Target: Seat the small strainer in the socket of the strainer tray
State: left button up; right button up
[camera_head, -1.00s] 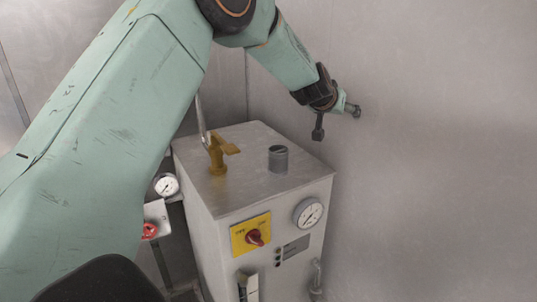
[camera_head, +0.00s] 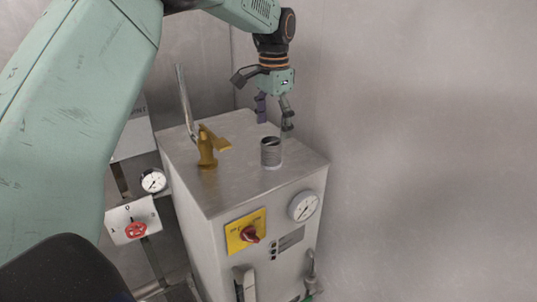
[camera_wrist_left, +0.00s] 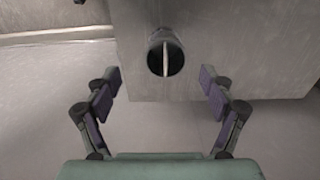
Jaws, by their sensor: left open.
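My left gripper (camera_head: 275,115) points down above the far part of a steel cabinet's top (camera_head: 232,180), with its fingers apart and nothing between them. A short grey threaded cylinder (camera_head: 271,153) stands upright on that top, a little below and in front of the fingers in the head view. In the left wrist view its round dark mouth (camera_wrist_left: 155,62), with a thin pale bar across it, lies ahead of the open left gripper (camera_wrist_left: 161,85). I cannot make out a small strainer or a strainer tray in either view. My right gripper is not in view.
A brass valve (camera_head: 208,147) and a slanted metal rod (camera_head: 185,100) stand left of the cylinder. The cabinet front has a red knob on a yellow plate (camera_head: 246,232) and a gauge (camera_head: 304,206). A bare wall (camera_head: 430,130) fills the right.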

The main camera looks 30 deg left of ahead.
aim_at(271, 145)
pick_arm(q)
jog(key=shift+d+f, duration=0.25)
jog(key=shift+f, duration=0.7)
jog(key=f, duration=0.1)
jog(key=f+p, duration=0.1)
jog(key=f, duration=0.1)
jog(key=a+f, duration=0.1)
jog(key=shift+w+a+f+p, duration=0.1)
jog(key=shift+w+f+p, duration=0.2)
jog(key=shift+p, duration=0.1)
jog(key=shift+s+f, duration=0.1)
jog(key=shift+f, duration=0.2)
